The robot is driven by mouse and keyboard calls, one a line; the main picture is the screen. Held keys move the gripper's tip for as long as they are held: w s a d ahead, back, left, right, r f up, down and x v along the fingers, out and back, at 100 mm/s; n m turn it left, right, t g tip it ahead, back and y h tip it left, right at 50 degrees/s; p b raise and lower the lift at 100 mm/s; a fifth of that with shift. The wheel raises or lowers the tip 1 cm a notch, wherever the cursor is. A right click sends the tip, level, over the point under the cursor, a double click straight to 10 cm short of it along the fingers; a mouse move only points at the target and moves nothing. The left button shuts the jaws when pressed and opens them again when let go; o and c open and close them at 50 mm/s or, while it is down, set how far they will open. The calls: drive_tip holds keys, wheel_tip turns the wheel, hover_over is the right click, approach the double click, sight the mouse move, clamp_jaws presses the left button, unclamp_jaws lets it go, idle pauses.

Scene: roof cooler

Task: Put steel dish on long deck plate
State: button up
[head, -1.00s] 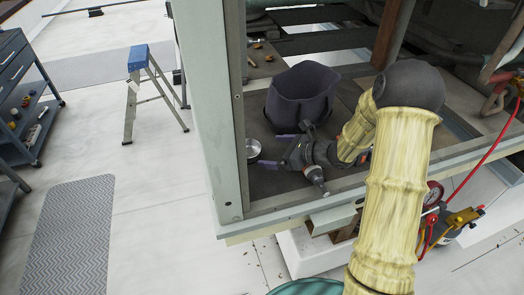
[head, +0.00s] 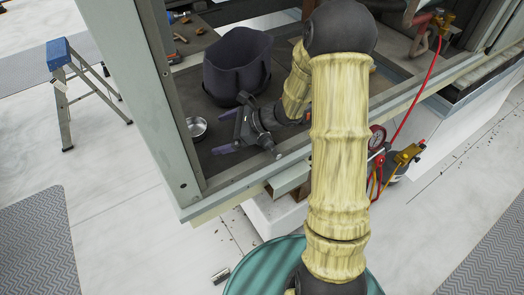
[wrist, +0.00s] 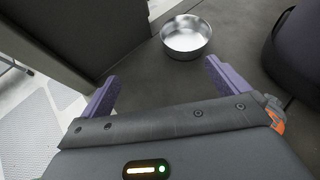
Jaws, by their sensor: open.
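The steel dish (head: 197,127) is a small round silver bowl, upright and empty, on the dark floor inside the cooler frame, close to the left post. In the wrist view the dish (wrist: 186,36) lies beyond the fingertips, right of the middle of the gap. My gripper (head: 226,131) is open and empty, its purple fingers pointing left towards the dish, apart from it. In the wrist view both fingers of my gripper (wrist: 161,70) show spread wide.
A dark soft bucket-like bag (head: 237,68) stands behind my gripper. The upright post (head: 152,85) is close left of the dish. Small tools lie behind the bag. A red hose (head: 414,92) and gauge (head: 377,138) hang at right. A stepladder (head: 68,80) stands outside at left.

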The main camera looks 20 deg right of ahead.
drive_tip(key=s+n+g, duration=0.1)
drive_tip(key=s, duration=0.1)
drive_tip(key=s+n+h, duration=0.1)
drive_tip(key=s+n, duration=0.1)
drive_tip(key=s+n+g+h, duration=0.1)
drive_tip(key=s, duration=0.1)
drive_tip(key=shift+a+g, duration=0.2)
drive_tip(key=shift+g, duration=0.1)
drive_tip(key=s+d+r+n+h, duration=0.3)
drive_tip(key=s+d+n+h, duration=0.6)
drive_tip(key=n, duration=0.8)
drive_tip(key=s+d, duration=0.1)
drive_tip(key=s, duration=0.2)
drive_tip(key=shift+r, duration=0.25)
wheel_tip(320, 180, up, 7)
drive_tip(key=p, duration=0.7)
drive_tip(key=shift+r, duration=0.15)
